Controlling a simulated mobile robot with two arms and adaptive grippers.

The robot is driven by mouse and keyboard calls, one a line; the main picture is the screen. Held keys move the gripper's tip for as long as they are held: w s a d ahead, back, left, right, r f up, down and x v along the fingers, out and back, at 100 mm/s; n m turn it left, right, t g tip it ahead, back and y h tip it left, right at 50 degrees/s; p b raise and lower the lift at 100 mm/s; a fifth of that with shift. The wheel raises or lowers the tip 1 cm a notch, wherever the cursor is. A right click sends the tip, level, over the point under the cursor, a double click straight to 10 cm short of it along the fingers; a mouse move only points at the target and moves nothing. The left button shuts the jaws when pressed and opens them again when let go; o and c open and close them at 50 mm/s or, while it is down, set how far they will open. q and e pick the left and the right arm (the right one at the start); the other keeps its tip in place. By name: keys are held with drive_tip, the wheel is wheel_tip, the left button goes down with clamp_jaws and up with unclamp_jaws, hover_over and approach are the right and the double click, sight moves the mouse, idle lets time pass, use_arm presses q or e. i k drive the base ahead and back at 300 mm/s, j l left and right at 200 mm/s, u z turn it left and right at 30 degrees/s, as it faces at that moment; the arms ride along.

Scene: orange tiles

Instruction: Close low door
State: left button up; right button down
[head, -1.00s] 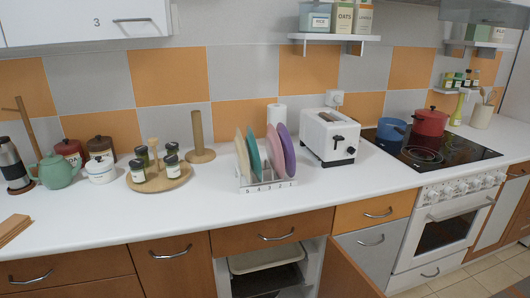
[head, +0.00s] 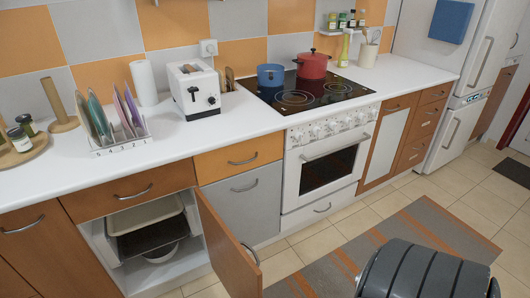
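The low door (head: 229,243) is a brown wooden panel on the base cabinet below the counter. It stands swung open toward me, hinged at the right side of the cabinet opening, with a metal handle (head: 250,254) near its free edge. The open white cabinet (head: 112,246) shows a pale tray (head: 145,214), a dark tray or rack (head: 152,238) and a white bowl (head: 161,253) inside. Neither of my grippers shows in the head view. A dark ribbed rounded part at the bottom right may be part of my arm, but I cannot tell.
A drawer (head: 131,193) sits above the opening. A grey cabinet front (head: 245,202) and the white oven (head: 328,165) stand to the right of the door. A grey and orange rug (head: 408,235) lies on the tiled floor. The counter holds a plate rack (head: 121,143) and a toaster (head: 194,90).

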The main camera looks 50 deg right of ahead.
sight(240, 275)
drive_tip(key=l+u, duration=0.1)
drive_tip(key=l, duration=0.5)
drive_tip(key=k+l+u, duration=0.1)
drive_tip(key=l, duration=0.5)
drive_tip(key=k+l+u, duration=0.1)
drive_tip(key=l, duration=0.5)
drive_tip(key=i+l, duration=0.15)
drive_tip(key=l, duration=0.25)
drive_tip(key=i+l+u, duration=0.1)
drive_tip(key=l, duration=0.25)
